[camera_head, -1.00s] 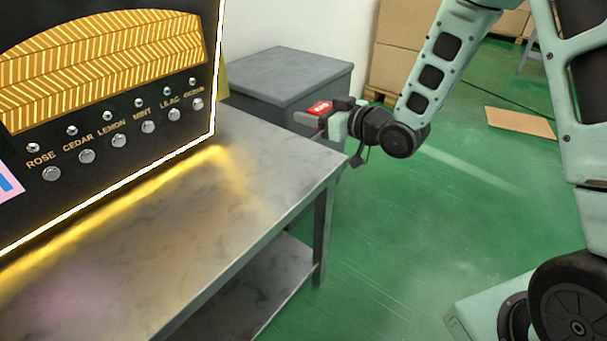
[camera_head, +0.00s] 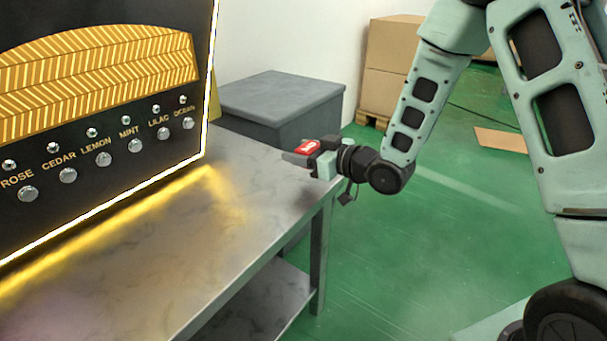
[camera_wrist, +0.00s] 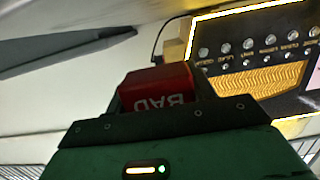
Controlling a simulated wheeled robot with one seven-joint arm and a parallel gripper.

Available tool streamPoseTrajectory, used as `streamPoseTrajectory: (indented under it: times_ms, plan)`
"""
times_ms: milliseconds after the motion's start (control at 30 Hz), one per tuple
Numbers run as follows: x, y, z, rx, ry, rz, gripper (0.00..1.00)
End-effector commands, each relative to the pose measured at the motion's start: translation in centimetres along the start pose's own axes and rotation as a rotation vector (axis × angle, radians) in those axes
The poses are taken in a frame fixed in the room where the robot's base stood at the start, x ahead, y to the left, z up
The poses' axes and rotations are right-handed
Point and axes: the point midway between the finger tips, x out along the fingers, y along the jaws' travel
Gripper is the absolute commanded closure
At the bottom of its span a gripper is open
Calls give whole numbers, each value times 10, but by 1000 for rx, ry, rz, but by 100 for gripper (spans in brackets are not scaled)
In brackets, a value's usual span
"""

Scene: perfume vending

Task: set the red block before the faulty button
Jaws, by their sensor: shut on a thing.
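My gripper (camera_head: 298,156) is shut on the red block (camera_head: 307,146), at the right end of the metal table (camera_head: 250,205) in the head view. The block also shows in the wrist view (camera_wrist: 158,90), with white letters "BAD" upside down; its lower part is hidden by the gripper. The black machine panel (camera_head: 120,160) on the table has a row of round silver buttons labelled ROSE (camera_head: 28,194), CEDAR (camera_head: 68,175), LEMON (camera_head: 104,160), MINT (camera_head: 135,146), LILAC (camera_head: 163,133) and OCEAN (camera_head: 188,123). I cannot tell which button is faulty.
The table top in front of the panel is bare, with a yellow glow along the panel's lit lower edge. A grey box (camera_head: 280,95) stands behind the table. Cardboard boxes (camera_head: 392,60) stand on a pallet at the back. Green floor lies open to the right.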

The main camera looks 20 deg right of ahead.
Motion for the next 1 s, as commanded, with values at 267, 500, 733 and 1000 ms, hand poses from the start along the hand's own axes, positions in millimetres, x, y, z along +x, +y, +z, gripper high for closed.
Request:
streamPoseTrajectory:
  times_ms: [267,500,733,1000]
  plan:
    - [6,0,39,2,-2,0,69]
    - [7,0,45,-1,2,0,69]
    - [8,0,50,-1,1,0,69]
    - [8,0,49,-1,1,0,24]
